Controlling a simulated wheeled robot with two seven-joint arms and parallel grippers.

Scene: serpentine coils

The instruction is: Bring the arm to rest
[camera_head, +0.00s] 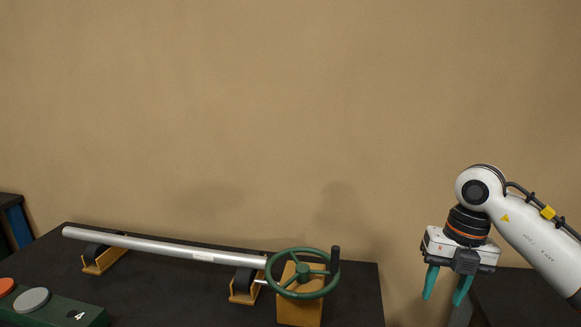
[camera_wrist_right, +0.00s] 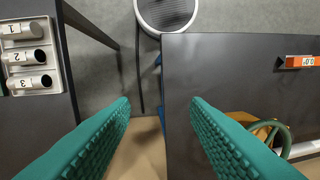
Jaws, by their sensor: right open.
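My right arm comes in from the right in the head view. Its gripper (camera_head: 446,286) points down with its two green fingers apart and nothing between them. It hangs to the right of the dark table (camera_head: 362,290), clear of the handwheel. In the right wrist view the open fingers (camera_wrist_right: 160,106) frame the gap between two dark surfaces. My left gripper is not in view.
A green handwheel (camera_head: 326,272) on an orange block (camera_head: 300,313) stands at the table's right. A silver tube (camera_head: 165,246) lies on two orange cradles. A green button box (camera_head: 60,313) is front left. A numbered rack (camera_wrist_right: 27,75) stands on the other surface.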

